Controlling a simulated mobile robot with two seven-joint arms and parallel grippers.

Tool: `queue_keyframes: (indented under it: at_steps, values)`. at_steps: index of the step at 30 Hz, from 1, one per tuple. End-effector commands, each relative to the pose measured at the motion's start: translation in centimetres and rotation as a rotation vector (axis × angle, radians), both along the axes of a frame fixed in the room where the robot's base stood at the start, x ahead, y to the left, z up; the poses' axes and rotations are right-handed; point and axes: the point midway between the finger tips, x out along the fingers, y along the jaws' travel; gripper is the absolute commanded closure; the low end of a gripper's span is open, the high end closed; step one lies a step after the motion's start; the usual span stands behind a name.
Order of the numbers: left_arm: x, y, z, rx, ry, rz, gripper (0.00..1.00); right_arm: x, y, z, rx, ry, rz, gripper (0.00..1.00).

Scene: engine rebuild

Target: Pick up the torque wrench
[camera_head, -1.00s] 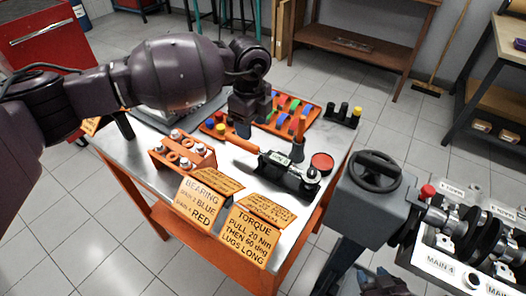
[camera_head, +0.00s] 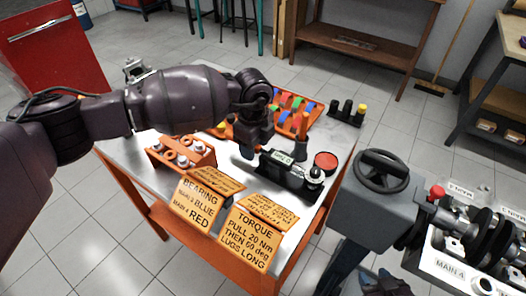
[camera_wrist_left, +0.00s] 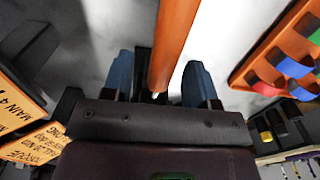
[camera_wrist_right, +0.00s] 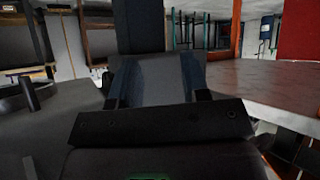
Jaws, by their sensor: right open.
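The torque wrench lies on the metal cart top, its dark body with a small display (camera_head: 290,172) visible in the head view. Its orange handle (camera_wrist_left: 172,45) shows in the left wrist view; in the head view my left gripper (camera_head: 250,151) covers it. In the left wrist view the handle lies between my blue left fingertips (camera_wrist_left: 160,80), with a gap on each side, so this gripper is open around it. My right gripper (camera_wrist_right: 158,80) is open, away from the wrench; its wrist view shows no wrench.
An orange rack of coloured bearing shells (camera_head: 290,108) and an upright orange-handled tool (camera_head: 302,135) stand behind the wrench. A red round tin (camera_head: 326,161) sits right of it. The crankshaft stand (camera_head: 425,262) is at right.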

Motion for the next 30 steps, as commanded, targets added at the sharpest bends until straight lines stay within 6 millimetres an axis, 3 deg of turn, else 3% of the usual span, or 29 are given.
queue_keyframes:
  at_steps: [1,10,23,30]
  values:
    - [0.0,0.0,0.0,0.000,0.000,0.000,0.53,-0.1,0.0,0.0,-0.001,0.001,-0.001,0.57]
    - [0.0,0.0,0.0,0.000,0.000,0.001,0.99,-0.2,0.1,-0.1,0.006,0.001,-0.007,0.57]
    - [0.1,0.0,0.4,-0.001,-0.002,0.001,1.00,-0.2,0.3,0.0,0.012,-0.001,-0.012,0.57]
    - [0.1,0.0,3.9,-0.001,-0.009,0.001,1.00,0.0,0.1,1.0,0.006,-0.014,-0.007,0.57]
